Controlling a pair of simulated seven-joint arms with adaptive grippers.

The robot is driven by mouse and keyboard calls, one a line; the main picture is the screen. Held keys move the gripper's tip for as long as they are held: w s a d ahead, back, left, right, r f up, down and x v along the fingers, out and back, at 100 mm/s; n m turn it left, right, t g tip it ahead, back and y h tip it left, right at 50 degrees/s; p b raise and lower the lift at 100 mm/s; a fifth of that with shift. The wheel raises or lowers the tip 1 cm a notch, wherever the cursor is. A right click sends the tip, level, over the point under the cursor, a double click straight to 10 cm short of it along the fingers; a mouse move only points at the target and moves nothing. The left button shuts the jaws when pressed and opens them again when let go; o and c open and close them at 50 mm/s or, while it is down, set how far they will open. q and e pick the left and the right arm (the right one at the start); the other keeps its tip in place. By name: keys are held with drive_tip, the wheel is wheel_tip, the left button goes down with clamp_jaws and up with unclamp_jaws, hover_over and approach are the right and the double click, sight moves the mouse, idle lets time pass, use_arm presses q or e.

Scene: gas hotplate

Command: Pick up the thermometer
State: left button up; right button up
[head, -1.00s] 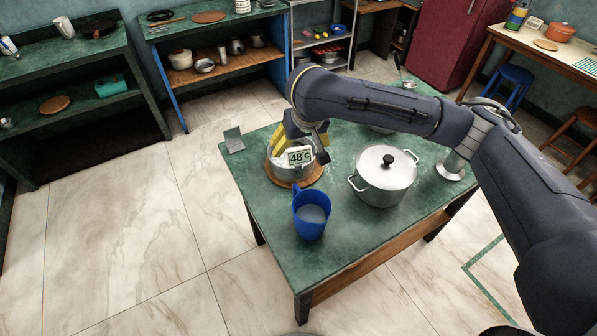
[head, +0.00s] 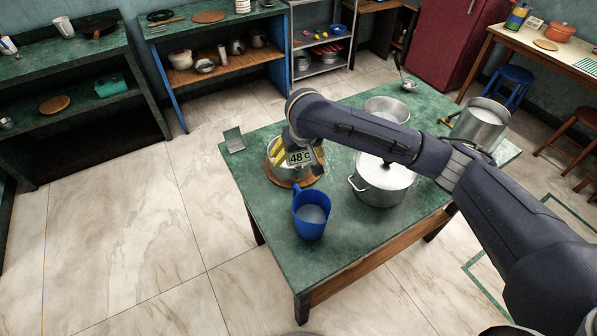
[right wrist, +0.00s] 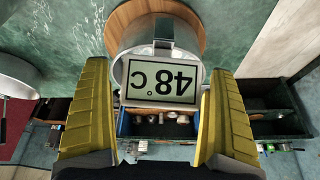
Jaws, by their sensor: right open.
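The thermometer (head: 300,157) shows "48°C" on a pale display with a dark frame. It stands at a small metal pot (head: 284,171) on a round wooden board (head: 281,183), at the table's left side. In the right wrist view the thermometer (right wrist: 162,82) lies between the two yellow fingers of my right gripper (right wrist: 158,72), with a gap on each side. The gripper is open and apart from it. The thermometer's lower part and how it is attached to the pot cannot be told. My left gripper is not in view.
A blue jug (head: 311,215) stands just in front of the pot. A lidded silver pot (head: 381,190) is to the right, partly under my arm. A metal bowl (head: 386,108) and a grey stand (head: 234,140) are on the green table (head: 262,222).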

drive_tip(key=shift+f, duration=0.1)
drive_tip(key=c, duration=1.3)
